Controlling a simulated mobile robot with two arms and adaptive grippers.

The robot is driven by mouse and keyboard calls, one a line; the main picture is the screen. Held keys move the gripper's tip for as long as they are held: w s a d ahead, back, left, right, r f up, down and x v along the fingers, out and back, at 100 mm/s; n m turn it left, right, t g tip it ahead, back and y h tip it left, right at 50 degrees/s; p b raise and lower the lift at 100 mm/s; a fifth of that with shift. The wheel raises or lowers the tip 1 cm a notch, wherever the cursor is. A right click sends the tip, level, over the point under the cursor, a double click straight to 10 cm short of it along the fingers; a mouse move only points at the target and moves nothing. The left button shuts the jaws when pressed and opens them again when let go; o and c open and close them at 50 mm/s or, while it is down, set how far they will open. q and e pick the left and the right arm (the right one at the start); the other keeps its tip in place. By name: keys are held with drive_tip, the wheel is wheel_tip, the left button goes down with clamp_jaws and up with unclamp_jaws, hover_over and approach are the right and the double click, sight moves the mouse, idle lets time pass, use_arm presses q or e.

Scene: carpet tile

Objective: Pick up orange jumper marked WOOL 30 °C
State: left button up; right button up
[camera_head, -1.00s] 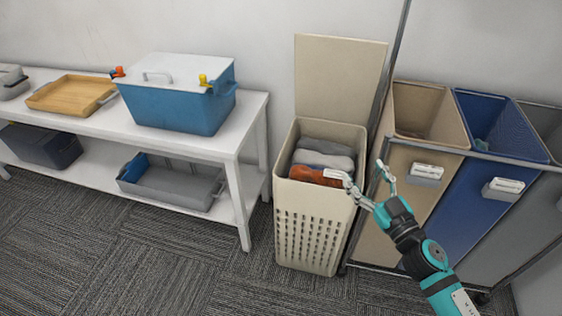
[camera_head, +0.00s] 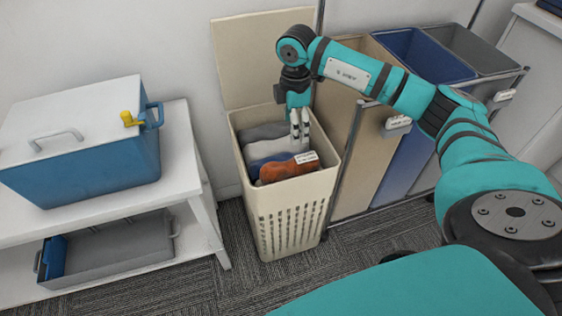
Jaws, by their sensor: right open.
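The orange jumper (camera_head: 286,171) lies at the front of the open beige laundry hamper (camera_head: 293,205), on top of or in front of grey and pale folded clothes. A white tag (camera_head: 306,158) shows on its right part; its print is too small to read. My right gripper (camera_head: 300,145) points down into the hamper from above, just behind the jumper and close to the tag. Its fingers are open, seen nearly edge-on, with nothing visible between them. Whether the fingertips touch any cloth is unclear. My left gripper is out of view.
The hamper's raised lid (camera_head: 248,60) stands behind it. A wheeled sorter with beige, blue (camera_head: 425,58) and grey bins stands to the right. A white table (camera_head: 190,150) with a blue lidded box (camera_head: 90,170) is at left.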

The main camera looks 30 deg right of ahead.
drive_tip(key=b, duration=0.1)
hover_over(290, 161)
wheel_tip(290, 161, down, 8)
drive_tip(key=shift+s+d+f, duration=0.1)
drive_tip(key=shift+d+f, duration=0.05)
drive_tip(key=shift+f, duration=0.1)
drive_tip(key=f, duration=0.2)
drive_tip(key=f+b, duration=0.1)
drive_tip(key=f, duration=0.2)
drive_tip(key=shift+a+f, duration=0.2)
drive_tip(key=shift+f, duration=0.3)
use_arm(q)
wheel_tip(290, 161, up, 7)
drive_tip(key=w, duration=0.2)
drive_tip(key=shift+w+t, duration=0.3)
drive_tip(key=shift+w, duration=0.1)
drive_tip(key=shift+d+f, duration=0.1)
use_arm(e)
drive_tip(key=shift+c, duration=0.2)
drive_tip(key=shift+r, duration=0.1)
drive_tip(key=c, duration=1.1)
